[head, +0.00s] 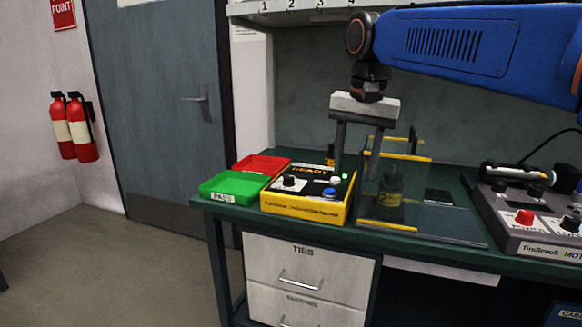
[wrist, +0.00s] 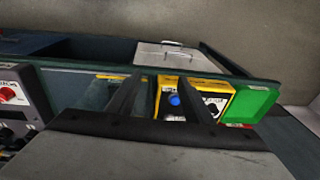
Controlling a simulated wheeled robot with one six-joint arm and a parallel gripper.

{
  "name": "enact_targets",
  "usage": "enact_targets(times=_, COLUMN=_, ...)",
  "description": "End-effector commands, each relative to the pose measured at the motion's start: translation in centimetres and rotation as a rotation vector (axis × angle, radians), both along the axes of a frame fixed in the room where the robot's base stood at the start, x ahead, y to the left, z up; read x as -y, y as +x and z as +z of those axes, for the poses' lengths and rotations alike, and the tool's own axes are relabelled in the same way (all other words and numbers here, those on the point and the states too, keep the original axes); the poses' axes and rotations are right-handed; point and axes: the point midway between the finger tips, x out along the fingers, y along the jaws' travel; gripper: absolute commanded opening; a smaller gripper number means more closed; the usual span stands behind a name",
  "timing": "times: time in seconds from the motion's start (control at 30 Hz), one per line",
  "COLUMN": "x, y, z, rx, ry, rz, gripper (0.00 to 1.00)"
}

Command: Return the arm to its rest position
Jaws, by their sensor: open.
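My blue arm (head: 455,42) reaches in from the upper right of the head view, above the bench. My gripper (head: 356,170) hangs from its end, pointing down. Its two dark fingers are apart, with nothing seen between them. It is above the bench, between the yellow tester box (head: 305,200) and the clear guarded station (head: 425,215). In the wrist view the fingers of my gripper (wrist: 160,80) are also spread, and the yellow box (wrist: 190,90) shows behind and between them. Whether the fingers touch anything cannot be told.
A green tray (head: 233,188) and a red tray (head: 262,164) lie at the bench's left end. A grey motor tester (head: 530,220) with knobs stands at the right. A shelf (head: 300,18) runs above. White drawers (head: 305,268) are below. The floor (head: 110,265) at left is clear.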

Motion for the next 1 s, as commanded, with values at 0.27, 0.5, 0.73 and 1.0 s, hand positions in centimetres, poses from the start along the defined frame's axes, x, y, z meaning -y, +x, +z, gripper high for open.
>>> enact_targets(times=0.27, x=6.2, y=-6.1, z=-5.7, rx=0.082, ry=-0.014, rz=0.093, gripper=0.46)
enact_targets(times=0.5, x=10.2, y=-11.6, z=-11.9, rx=0.154, ry=-0.044, rz=0.178, gripper=0.46)
enact_targets(times=0.73, x=13.2, y=-17.1, z=-18.8, rx=0.218, ry=-0.088, rz=0.257, gripper=0.46)
enact_targets(times=1.0, x=15.0, y=-21.4, z=-25.2, rx=0.27, ry=-0.135, rz=0.325, gripper=0.46)
